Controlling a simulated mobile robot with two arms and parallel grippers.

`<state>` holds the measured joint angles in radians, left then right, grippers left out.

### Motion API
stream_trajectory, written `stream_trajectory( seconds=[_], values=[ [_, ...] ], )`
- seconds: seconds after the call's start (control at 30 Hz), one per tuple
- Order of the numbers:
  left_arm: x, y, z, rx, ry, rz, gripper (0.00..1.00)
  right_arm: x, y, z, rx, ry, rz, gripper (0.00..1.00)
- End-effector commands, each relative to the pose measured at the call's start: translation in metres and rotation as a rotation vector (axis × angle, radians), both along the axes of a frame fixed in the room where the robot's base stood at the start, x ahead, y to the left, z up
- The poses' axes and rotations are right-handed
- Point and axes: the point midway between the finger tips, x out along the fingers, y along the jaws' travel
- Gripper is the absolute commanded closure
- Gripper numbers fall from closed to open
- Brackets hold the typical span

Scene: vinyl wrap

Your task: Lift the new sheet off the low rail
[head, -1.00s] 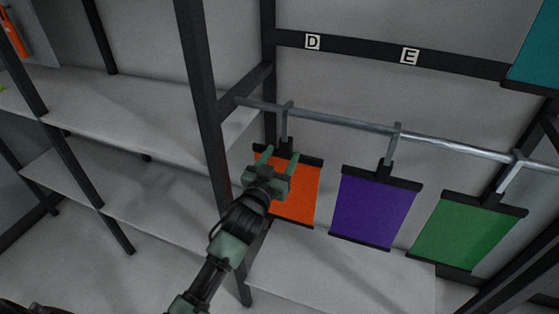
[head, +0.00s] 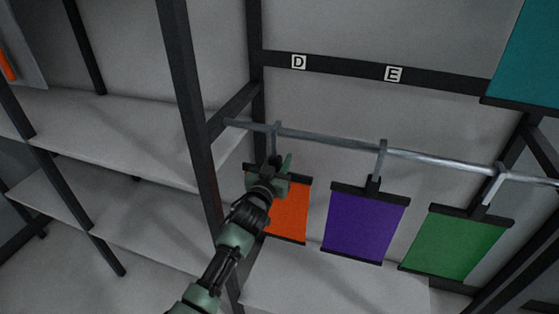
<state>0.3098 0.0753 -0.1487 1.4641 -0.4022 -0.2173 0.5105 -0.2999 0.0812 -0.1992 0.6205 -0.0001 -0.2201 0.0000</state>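The low rail (head: 335,139) is a grey metal bar with three sheets hanging from it by hooks. The orange sheet (head: 288,212) hangs at the left, the purple sheet (head: 365,223) in the middle and the green sheet (head: 455,243) at the right. Each has dark strips along its top and bottom edges. Which one is the new sheet is not marked. My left gripper (head: 276,164) is at the top of the orange sheet, by its hook, and covers part of it. Its fingers overlap the dark hanger, so I cannot tell whether they grip it. My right gripper is out of view.
A teal sheet (head: 530,60) hangs higher at the upper right. A dark crossbar bears labels D (head: 298,62) and E (head: 393,74). A dark upright post (head: 190,110) stands left of my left arm. Empty grey shelves (head: 110,135) lie beyond it.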

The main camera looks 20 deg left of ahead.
Motion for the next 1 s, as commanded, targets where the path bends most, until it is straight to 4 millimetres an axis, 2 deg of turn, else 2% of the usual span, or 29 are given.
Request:
stream_trajectory(
  seconds=[0.03,0.1,0.37,0.73,1.0],
  values=[
    [0.000,0.000,0.000,0.000,0.000,0.000,0.85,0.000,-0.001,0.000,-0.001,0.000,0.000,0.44],
    [0.000,0.000,0.000,0.000,0.000,0.000,1.00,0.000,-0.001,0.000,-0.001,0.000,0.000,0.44],
    [0.000,0.000,0.005,0.000,-0.002,-0.001,1.00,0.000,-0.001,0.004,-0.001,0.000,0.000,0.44],
    [0.000,0.000,0.023,0.000,-0.002,0.000,1.00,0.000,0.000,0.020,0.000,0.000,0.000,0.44],
    [0.000,0.000,0.023,0.000,-0.002,0.000,1.00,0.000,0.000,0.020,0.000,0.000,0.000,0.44]
  ],
)
